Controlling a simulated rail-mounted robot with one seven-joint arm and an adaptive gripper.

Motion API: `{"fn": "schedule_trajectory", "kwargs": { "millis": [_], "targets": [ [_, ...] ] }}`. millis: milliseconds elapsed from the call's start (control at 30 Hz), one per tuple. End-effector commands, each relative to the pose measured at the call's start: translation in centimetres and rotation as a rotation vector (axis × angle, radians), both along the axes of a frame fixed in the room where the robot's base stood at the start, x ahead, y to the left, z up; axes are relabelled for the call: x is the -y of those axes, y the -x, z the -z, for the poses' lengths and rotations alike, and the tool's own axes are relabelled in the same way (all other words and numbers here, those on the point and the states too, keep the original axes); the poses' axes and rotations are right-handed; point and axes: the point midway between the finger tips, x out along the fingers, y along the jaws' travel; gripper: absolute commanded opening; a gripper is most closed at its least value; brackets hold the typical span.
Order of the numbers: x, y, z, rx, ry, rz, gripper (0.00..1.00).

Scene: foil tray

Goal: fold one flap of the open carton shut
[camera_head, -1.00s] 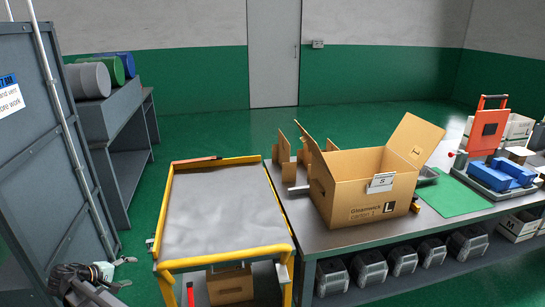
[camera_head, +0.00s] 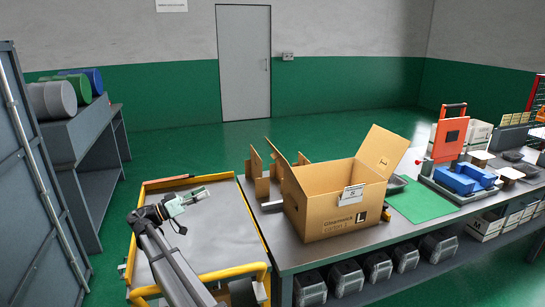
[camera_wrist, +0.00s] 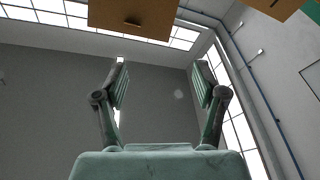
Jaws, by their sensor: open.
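The open brown carton (camera_head: 322,212) stands on the grey workbench in the head view. Its right flap (camera_head: 382,150) sticks up and outward, and its left flap (camera_head: 287,173) stands up. The carton's inside is mostly hidden. My gripper (camera_head: 205,192) is over the yellow-framed cart, left of the carton and well apart from it. In the wrist view my gripper (camera_wrist: 160,78) has its two fingers spread with nothing between them. A brown panel (camera_wrist: 133,18) shows at the top of the wrist view; I cannot tell whether it is a carton flap.
The cart (camera_head: 228,240) stands against the workbench (camera_head: 300,257). Cardboard pieces (camera_head: 262,180) stand behind the carton's left side. A green mat (camera_head: 420,203) and a blue item (camera_head: 465,180) lie to its right. Several dark bins (camera_head: 345,275) sit below.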

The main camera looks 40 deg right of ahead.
Motion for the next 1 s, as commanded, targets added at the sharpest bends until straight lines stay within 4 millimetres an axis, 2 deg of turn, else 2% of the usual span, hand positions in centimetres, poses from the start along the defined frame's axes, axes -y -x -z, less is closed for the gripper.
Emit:
{"fn": "schedule_trajectory", "kwargs": {
  "millis": [33,100,200,567,1000],
  "targets": [
    [2.2,1.3,-1.1,0.071,0.057,0.023,0.71],
    [4.2,2.5,-2.2,0.158,0.13,0.039,0.71],
    [6.1,3.7,-3.2,0.244,0.206,0.047,0.71],
    [9.2,5.3,-5.0,0.297,0.255,0.05,0.71],
    [16.5,8.0,-8.3,0.295,0.253,0.05,0.71]
  ]
}}
